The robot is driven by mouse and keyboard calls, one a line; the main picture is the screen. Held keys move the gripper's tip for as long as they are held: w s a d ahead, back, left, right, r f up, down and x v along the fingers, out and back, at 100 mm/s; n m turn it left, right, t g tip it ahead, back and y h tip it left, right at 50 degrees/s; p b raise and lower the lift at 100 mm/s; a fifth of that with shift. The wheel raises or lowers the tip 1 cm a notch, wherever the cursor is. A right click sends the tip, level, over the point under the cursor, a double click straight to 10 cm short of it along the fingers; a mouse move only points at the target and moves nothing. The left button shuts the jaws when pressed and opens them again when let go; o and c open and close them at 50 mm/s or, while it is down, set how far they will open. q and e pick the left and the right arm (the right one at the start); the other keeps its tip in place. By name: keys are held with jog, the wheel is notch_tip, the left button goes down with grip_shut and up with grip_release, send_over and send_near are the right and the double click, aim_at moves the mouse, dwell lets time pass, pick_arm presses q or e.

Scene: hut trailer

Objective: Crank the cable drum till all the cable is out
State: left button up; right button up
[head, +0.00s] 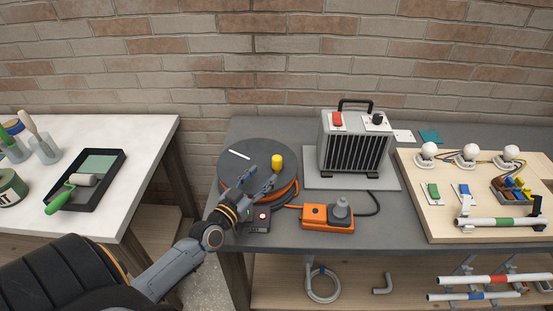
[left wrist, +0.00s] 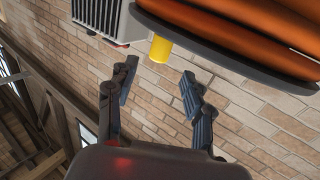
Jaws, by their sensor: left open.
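The cable drum (head: 232,172) is a dark round disc on the grey bench, with orange cable (head: 291,192) wound beneath its top. In the left wrist view, thick orange cable (left wrist: 245,25) is on the drum. A yellow crank knob (head: 277,161) stands up near the right edge of the top; it also shows in the left wrist view (left wrist: 160,48). My left gripper (head: 259,178) is open, over the drum's front right edge. Its fingers point towards the knob, one either side in the left wrist view, with the knob just beyond the tips. My right gripper is not in view.
An orange socket box (head: 315,222) with a grey plug sits right of my gripper. A grey heater (head: 352,146) stands behind it. A wooden board (head: 437,215) with bulbs and switches is at right. A white table (head: 140,150) with paint tools is at left.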

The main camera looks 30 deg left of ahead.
aim_at(274, 164)
pick_arm(q)
jog(key=w, duration=0.8)
jog(key=shift+w+a+p, duration=0.1)
jog(key=shift+w+p, duration=0.2)
jog(key=shift+c, duration=0.2)
grip_shut()
